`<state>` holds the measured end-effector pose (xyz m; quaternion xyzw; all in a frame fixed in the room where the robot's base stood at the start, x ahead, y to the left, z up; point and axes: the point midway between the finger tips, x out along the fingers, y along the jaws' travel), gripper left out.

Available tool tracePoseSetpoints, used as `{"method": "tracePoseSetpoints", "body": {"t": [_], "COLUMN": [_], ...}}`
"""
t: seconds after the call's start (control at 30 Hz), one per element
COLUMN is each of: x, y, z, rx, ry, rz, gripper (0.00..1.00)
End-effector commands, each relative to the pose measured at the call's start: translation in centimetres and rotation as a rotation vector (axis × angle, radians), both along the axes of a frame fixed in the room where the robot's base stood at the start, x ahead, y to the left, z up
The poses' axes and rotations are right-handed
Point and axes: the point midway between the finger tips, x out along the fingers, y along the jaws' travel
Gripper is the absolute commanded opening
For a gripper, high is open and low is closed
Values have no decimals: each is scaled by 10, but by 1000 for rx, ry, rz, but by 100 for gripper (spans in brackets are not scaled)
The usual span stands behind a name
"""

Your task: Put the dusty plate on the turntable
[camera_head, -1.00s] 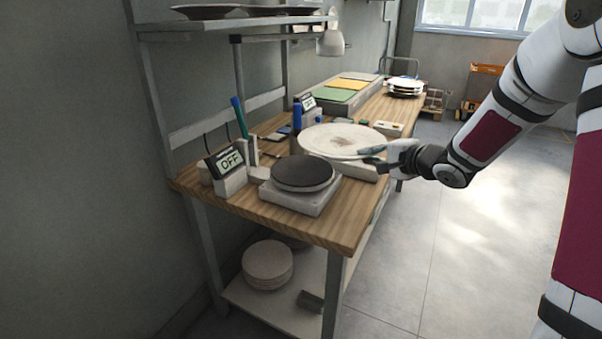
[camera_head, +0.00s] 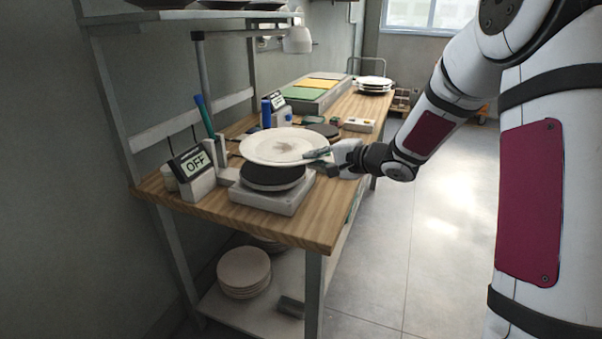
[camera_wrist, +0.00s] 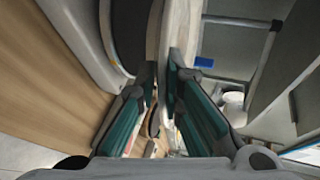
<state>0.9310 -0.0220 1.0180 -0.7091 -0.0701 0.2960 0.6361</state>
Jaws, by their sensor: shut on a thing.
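The dusty plate (camera_head: 262,145) is white and round, with a brownish smudge in its middle. My gripper (camera_head: 318,155) is shut on its right edge and holds it nearly flat. The turntable (camera_head: 272,178) is a dark disc on a pale square base at the front of the bench. The plate is over the back part of the disc, and I cannot tell whether they touch. In the wrist view the plate (camera_wrist: 180,25) is seen edge-on between the fingers of my gripper (camera_wrist: 162,85), beside the dark disc of the turntable (camera_wrist: 125,35).
A display reading OFF (camera_head: 195,163) stands left of the turntable. A blue cylinder (camera_head: 266,113) and a lamp (camera_head: 298,40) are behind. A dark round pad (camera_head: 324,130) lies beyond the plate. Plates are stacked at the far end (camera_head: 374,82) and on the lower shelf (camera_head: 243,270).

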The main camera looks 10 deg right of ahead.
Motion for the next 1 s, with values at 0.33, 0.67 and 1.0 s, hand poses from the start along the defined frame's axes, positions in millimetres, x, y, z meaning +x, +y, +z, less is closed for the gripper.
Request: {"method": "tracePoseSetpoints", "body": {"t": [0.33,0.67,1.0], "x": [15,20,19], "y": [24,32,32], "z": [-1,-36,-38], "rx": [1,2,1], "ry": [-5,-1,-4], "rz": [-1,-1,-2], "gripper": [0,0,0]}}
